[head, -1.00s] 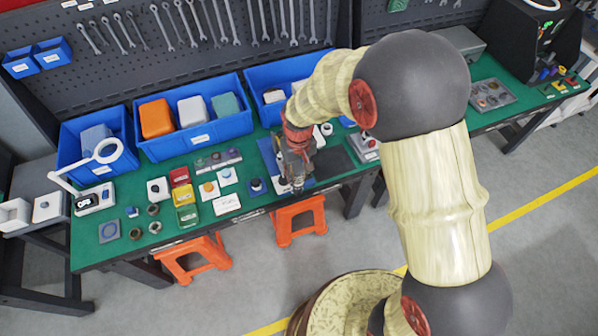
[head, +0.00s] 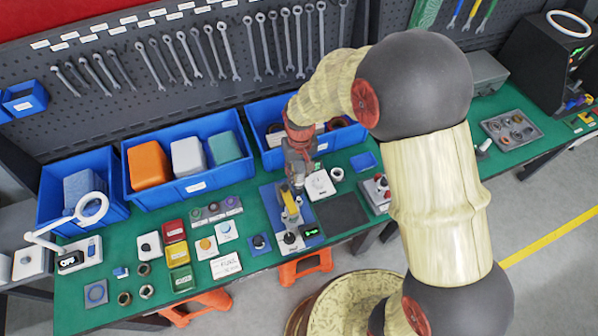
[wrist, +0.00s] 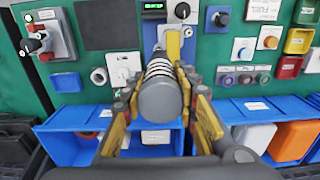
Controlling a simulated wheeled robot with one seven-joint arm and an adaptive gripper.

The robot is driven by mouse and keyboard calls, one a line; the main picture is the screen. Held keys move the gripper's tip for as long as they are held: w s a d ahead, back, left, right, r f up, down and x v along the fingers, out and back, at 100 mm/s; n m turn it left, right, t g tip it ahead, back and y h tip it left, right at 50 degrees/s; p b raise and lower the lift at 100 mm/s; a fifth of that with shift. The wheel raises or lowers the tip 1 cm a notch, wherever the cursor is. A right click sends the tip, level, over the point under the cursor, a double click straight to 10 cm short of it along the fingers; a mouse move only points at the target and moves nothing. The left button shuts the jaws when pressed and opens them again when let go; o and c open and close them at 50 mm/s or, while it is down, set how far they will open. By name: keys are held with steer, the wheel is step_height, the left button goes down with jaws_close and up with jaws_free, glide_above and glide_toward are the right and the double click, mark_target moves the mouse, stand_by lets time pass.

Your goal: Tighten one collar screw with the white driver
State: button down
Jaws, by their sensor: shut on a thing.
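My gripper (head: 296,184) hangs over the back part of a blue test fixture (head: 269,203) on the green bench. In the wrist view, its yellow fingers (wrist: 162,112) are shut around a cylinder with a grey round end and a pale banded body, which looks like the white driver (wrist: 160,98). The driver's far end is hidden. A yellow upright part (head: 289,200) of the fixture stands just in front of the gripper; it also shows beyond the driver in the wrist view (wrist: 173,45). I cannot make out the collar or its screws.
Blue bins (head: 196,186) line the back of the bench. A black knob (head: 290,238) and a small green display (head: 310,231) sit at the fixture's front. A dark mat (head: 342,214) right of it is bare.

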steer(key=shift+w+f, duration=0.1)
steer(key=shift+w, duration=0.1)
steer(key=shift+s+f+b, duration=0.15)
steer(key=shift+f+b, duration=0.35)
steer(key=shift+f, duration=0.1)
steer(key=shift+f+b, duration=1)
steer(key=shift+f, duration=0.75)
steer(key=shift+f+b, duration=1.05)
steer(key=shift+f, duration=0.3)
stand_by(1.9)
